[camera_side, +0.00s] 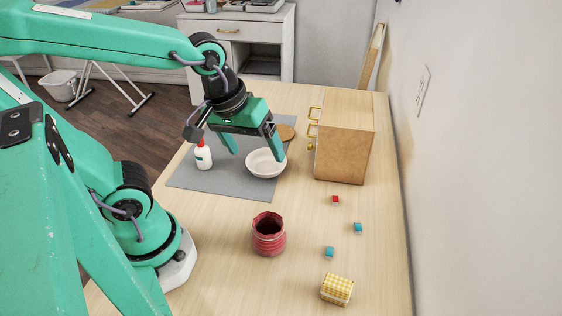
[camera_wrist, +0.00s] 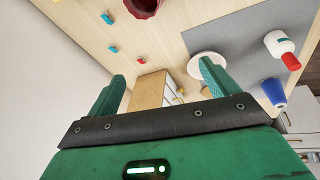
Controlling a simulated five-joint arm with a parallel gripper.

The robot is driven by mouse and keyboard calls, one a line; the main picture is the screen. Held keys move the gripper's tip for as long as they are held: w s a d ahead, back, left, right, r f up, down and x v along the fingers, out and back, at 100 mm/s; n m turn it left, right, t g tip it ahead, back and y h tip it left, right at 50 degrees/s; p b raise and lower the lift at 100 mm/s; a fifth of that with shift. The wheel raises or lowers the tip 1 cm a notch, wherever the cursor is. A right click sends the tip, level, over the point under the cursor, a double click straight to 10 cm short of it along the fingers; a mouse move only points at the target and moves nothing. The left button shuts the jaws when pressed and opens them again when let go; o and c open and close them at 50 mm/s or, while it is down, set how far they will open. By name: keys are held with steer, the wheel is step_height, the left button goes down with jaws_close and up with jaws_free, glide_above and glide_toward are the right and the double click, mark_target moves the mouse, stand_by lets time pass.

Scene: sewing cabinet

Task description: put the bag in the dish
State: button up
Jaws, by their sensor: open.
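A small yellow-and-white checked block-like item (camera_side: 336,289), the only thing resembling the bag, lies on the table at the front right in the side view. A sliver of yellow (camera_wrist: 85,5) shows at the top edge in the wrist view. The white round dish (camera_side: 265,164) sits on the grey mat; it also shows in the wrist view (camera_wrist: 197,64), partly hidden by a finger. My gripper (camera_side: 257,152) is open and empty, above or near the dish, well away from the checked item. In the wrist view its fingers (camera_wrist: 162,74) are spread apart.
A dark red jar (camera_side: 268,238) stands between dish and checked item. Red (camera_side: 335,200) and blue (camera_side: 329,252) cubes lie nearby. A wooden cabinet (camera_side: 345,150) stands right of the mat (camera_side: 215,178). A white bottle (camera_side: 203,157) and blue cup (camera_wrist: 273,92) stand near the dish.

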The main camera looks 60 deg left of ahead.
mark_target(268, 223)
steer(key=d+f+n+g, duration=0.3)
steer(key=d+f+n, duration=0.3)
steer(key=n, duration=0.5)
steer(key=shift+s+d+f+n+g+y, duration=0.2)
steer(key=shift+s+f+n+g+y, duration=0.15)
steer(key=shift+f, duration=0.9)
steer(key=shift+f, duration=1.3)
steer(key=shift+f, duration=0.1)
steer(key=shift+a+f, duration=0.15)
steer(key=shift+f, duration=2.35)
steer(key=shift+c, duration=0.2)
steer(key=c, duration=1.1)
steer(key=shift+r, duration=0.15)
